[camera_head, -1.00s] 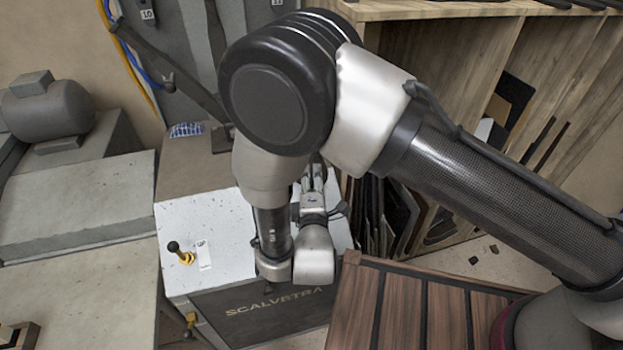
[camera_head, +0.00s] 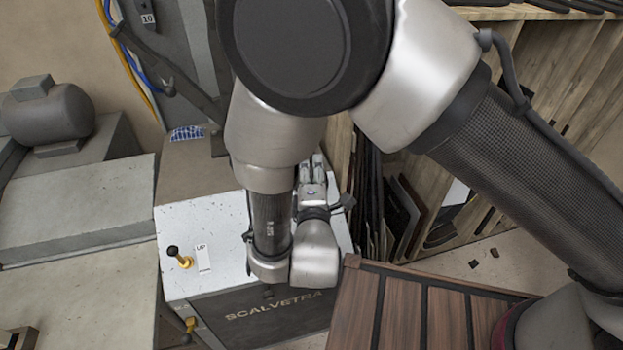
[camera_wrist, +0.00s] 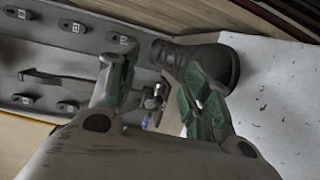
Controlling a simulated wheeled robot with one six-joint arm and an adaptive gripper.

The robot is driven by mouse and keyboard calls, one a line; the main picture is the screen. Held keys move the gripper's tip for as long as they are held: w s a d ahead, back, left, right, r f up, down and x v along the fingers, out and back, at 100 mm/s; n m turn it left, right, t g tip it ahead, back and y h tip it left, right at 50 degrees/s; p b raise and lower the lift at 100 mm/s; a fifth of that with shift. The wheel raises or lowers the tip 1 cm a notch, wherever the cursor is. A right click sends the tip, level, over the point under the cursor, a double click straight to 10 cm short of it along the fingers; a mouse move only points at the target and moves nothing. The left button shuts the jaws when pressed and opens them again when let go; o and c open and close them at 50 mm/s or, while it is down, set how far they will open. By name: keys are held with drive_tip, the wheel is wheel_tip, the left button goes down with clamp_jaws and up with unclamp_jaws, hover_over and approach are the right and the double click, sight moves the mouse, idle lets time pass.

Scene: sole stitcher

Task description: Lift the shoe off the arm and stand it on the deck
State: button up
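A dark laced shoe (camera_wrist: 208,62) shows in the wrist view, partly behind my right-hand finger. My gripper (camera_wrist: 160,92) is open, its two green-padded fingers spread apart. The shoe lies toward the right finger; I cannot tell whether they touch. A small metal part (camera_wrist: 152,101) shows between the fingers, but the shoe's support is unclear. The white speckled deck (camera_wrist: 278,88) is to the right of the shoe. In the head view, the deck (camera_head: 215,228) is the top of the machine and my gripper (camera_head: 313,167) reaches over its far side. My arm hides the shoe there.
A lever with a black knob (camera_head: 173,251) stands beside a label on the deck's left part. A slatted wooden surface (camera_head: 400,310) is at the front right. Wooden shelving (camera_head: 540,110) stands behind. A grey motor (camera_head: 50,112) sits at left.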

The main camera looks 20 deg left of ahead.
drive_tip(key=shift+s+r, duration=0.15)
drive_tip(key=shift+r, duration=0.2)
drive_tip(key=o, duration=0.6)
drive_tip(key=shift+c, duration=0.2)
